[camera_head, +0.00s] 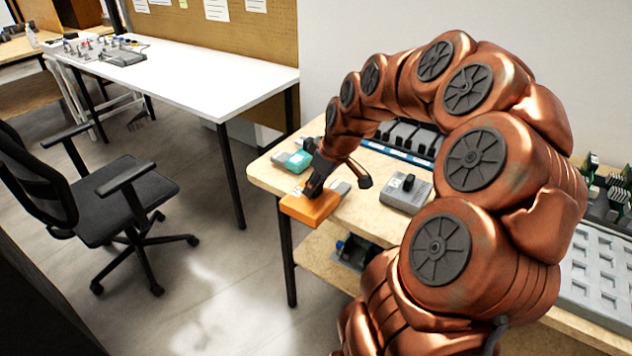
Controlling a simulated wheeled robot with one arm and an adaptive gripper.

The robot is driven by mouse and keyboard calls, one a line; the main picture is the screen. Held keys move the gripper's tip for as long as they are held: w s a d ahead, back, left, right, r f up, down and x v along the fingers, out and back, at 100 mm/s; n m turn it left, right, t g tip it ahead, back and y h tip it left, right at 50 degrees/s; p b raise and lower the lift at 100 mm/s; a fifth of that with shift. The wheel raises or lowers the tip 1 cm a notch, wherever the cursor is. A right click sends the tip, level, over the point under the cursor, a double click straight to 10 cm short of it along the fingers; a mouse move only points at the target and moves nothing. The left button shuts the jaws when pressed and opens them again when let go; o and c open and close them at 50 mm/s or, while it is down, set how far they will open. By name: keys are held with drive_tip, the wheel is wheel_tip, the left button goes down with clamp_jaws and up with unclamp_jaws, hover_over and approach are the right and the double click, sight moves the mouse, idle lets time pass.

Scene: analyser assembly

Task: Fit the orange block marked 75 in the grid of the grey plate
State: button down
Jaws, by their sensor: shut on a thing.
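The orange block (310,208) is at the left front corner of the wooden-topped workbench. My gripper (313,192) is over it and shut on it; the fingertips are small and partly hidden. I cannot read a number on the block, nor tell whether it rests on the bench or hangs just above it. A light grey plate with a grid of pockets (598,268) lies at the right end of the bench, far from the gripper. My arm hides the middle of the bench and part of the plate.
A teal and grey part (293,160) lies behind the gripper. A grey box with a black knob (406,193) stands right of it. Dark-topped modules (410,137) line the back. Green circuit boards (608,190) stand behind the plate. A black chair (110,200) is on the floor at left.

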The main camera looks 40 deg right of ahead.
drive_tip(key=shift+f+b, duration=0.3)
drive_tip(key=shift+f, duration=0.2)
drive_tip(key=c, duration=0.7)
unclamp_jaws()
drive_tip(key=v, duration=1.2)
